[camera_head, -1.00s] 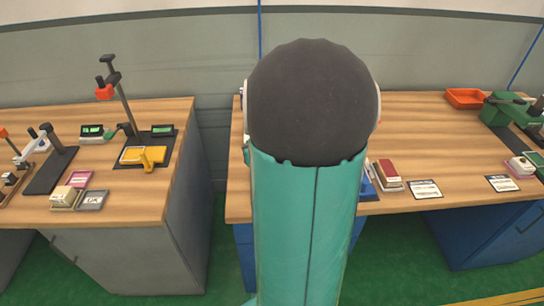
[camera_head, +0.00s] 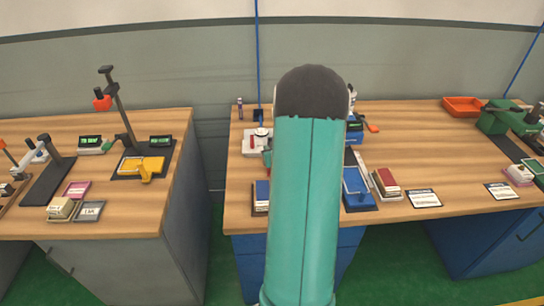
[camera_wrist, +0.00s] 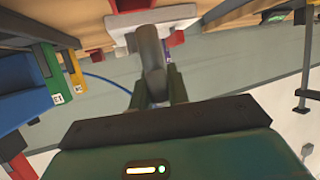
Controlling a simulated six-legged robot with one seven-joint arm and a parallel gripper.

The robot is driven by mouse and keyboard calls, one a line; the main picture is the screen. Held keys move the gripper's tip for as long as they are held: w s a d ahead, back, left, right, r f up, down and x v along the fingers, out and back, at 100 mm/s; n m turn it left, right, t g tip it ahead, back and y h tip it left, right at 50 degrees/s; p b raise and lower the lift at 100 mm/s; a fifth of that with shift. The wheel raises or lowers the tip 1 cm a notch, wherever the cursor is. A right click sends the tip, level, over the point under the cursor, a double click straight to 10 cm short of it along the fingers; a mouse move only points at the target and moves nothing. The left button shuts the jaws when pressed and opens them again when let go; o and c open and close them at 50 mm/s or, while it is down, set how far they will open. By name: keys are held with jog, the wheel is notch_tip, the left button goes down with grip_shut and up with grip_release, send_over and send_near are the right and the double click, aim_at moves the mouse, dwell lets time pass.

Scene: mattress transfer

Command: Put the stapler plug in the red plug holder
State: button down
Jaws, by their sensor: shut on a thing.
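My gripper (camera_wrist: 158,92) shows in the wrist view, its dark green fingers shut on a grey, rounded, elongated piece (camera_wrist: 151,55), perhaps the stapler plug. The piece points toward a pale plate (camera_wrist: 120,24) at the wooden bench edge; whether they touch, I cannot tell. A small red part (camera_wrist: 176,38) sits beside the plate. A white and red device (camera_head: 252,141) stands on the right bench in the head view, left of my arm. I cannot tell which red part is the plug holder. My arm hides my gripper in the head view.
The right bench (camera_head: 425,150) holds blue trays (camera_head: 357,190), a red block (camera_head: 386,180), an orange tray (camera_head: 463,106) and a green machine (camera_head: 500,117). Its middle is clear. The left bench (camera_head: 120,220) holds stands and small boxes. A gap separates the benches.

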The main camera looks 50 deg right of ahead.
jog(key=shift+w+d+f, duration=0.2)
jog(key=shift+d+f, duration=0.15)
jog(key=shift+f, duration=1.65)
jog(key=shift+f, duration=0.15)
jog(key=c, duration=1.3)
grip_release()
jog(key=shift+c, duration=0.2)
